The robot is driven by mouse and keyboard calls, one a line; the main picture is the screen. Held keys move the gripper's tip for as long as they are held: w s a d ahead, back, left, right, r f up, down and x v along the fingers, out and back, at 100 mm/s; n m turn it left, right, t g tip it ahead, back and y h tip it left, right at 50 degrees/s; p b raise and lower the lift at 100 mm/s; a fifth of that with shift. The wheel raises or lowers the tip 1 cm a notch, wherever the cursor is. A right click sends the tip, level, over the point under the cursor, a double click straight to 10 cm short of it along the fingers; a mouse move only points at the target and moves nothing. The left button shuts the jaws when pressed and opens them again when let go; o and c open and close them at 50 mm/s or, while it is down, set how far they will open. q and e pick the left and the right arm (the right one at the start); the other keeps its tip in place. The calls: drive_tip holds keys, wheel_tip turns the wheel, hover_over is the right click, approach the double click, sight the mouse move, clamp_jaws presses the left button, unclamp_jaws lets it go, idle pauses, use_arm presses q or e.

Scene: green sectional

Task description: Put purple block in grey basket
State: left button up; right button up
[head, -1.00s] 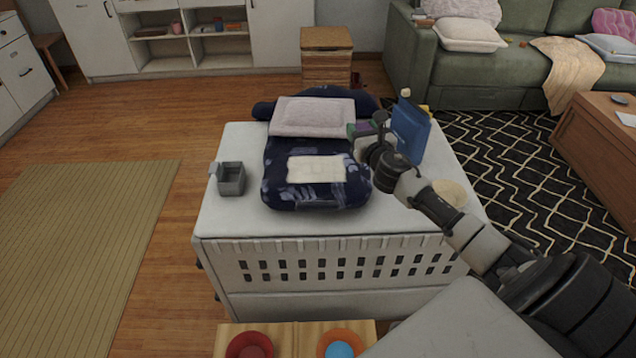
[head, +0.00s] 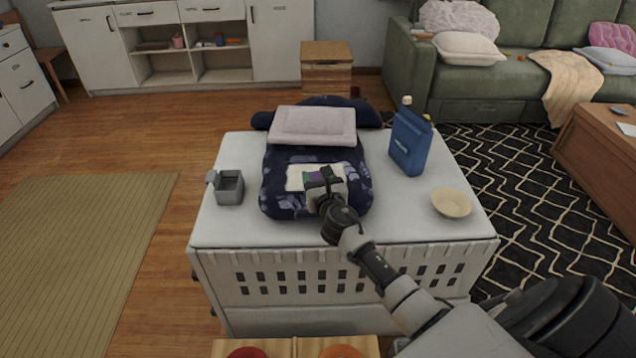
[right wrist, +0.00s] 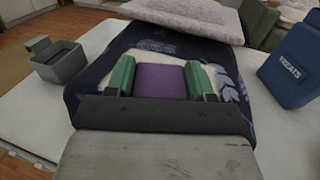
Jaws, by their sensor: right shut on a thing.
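The purple block (right wrist: 160,82) is between the green fingertips of my right gripper (right wrist: 160,80) in the right wrist view. The gripper is shut on it. In the head view my right gripper (head: 318,180) is over the front part of the dark blue cushion, in front of the cream cloth patch; only a little of the block shows there. The small grey basket (head: 229,187) stands on the white table's left side, left of the cushion. It also shows at the left of the right wrist view (right wrist: 60,62), and looks empty. My left gripper is not in view.
A dark blue patterned cushion (head: 275,192) lies mid-table with a pale pillow (head: 312,127) at its back. A blue treats bag (head: 410,143) and a beige bowl (head: 451,203) stand on the right. The white table top (head: 238,222) is bare around the basket.

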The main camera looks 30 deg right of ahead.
drive_tip(key=shift+f, duration=0.15)
drive_tip(key=o, duration=0.5)
drive_tip(key=shift+f, duration=0.1)
drive_tip(key=o, duration=0.4)
drive_tip(key=v, duration=1)
drive_tip(key=shift+s+a+r+p, duration=0.25)
drive_tip(key=shift+s+r+p, duration=0.05)
drive_tip(key=shift+s+p, duration=0.1)
